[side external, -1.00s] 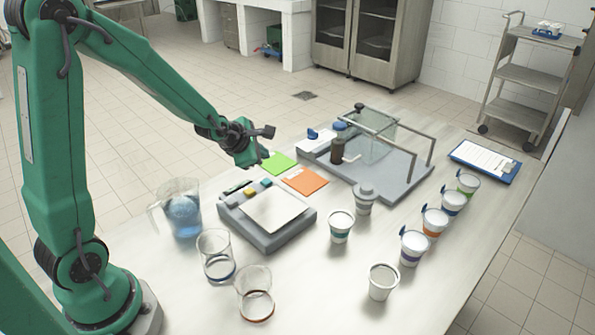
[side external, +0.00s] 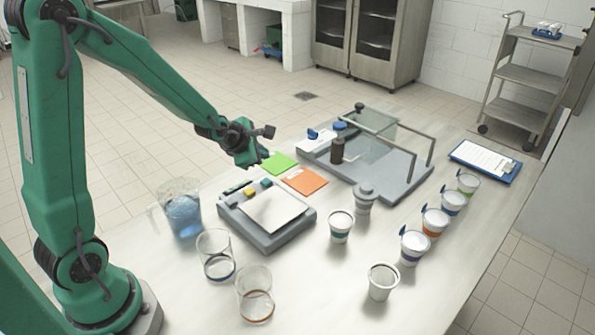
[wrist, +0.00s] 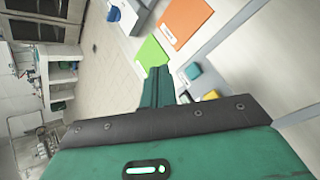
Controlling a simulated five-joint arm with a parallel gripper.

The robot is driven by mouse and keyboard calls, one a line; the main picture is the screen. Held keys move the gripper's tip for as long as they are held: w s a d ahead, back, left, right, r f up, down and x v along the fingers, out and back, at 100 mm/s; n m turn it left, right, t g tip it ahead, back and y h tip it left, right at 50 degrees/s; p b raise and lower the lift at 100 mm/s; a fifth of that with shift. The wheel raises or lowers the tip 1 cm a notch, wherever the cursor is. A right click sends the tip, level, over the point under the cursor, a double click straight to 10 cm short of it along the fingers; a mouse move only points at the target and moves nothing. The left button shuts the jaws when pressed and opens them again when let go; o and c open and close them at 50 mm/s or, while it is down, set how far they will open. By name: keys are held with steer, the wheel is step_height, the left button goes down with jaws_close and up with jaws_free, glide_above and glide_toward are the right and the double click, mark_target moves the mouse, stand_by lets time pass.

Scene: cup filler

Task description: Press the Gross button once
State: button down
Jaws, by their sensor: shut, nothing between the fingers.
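The scale (side external: 293,226) is a grey box with a pale square pan. Along its back-left edge are a dark display (side external: 237,187), a yellow button (side external: 249,192) and a blue-teal button (side external: 266,182). The wrist view shows the blue-teal button (wrist: 193,71) and the yellow one (wrist: 209,95) right of my fingers. I cannot read which is Gross. My gripper (side external: 256,162) is shut and empty, in the air by the scale's back corner, apart from the buttons. Its green fingers (wrist: 157,72) also show in the wrist view.
A green card (side external: 279,163) and an orange card (side external: 305,181) lie behind the scale. A grey filler stand (side external: 395,185) with a metal frame is beyond them. A jug (side external: 183,208), two clear beakers (side external: 215,256) and several cups (side external: 382,282) stand around the scale.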

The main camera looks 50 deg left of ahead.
steer(key=shift+f, duration=0.1)
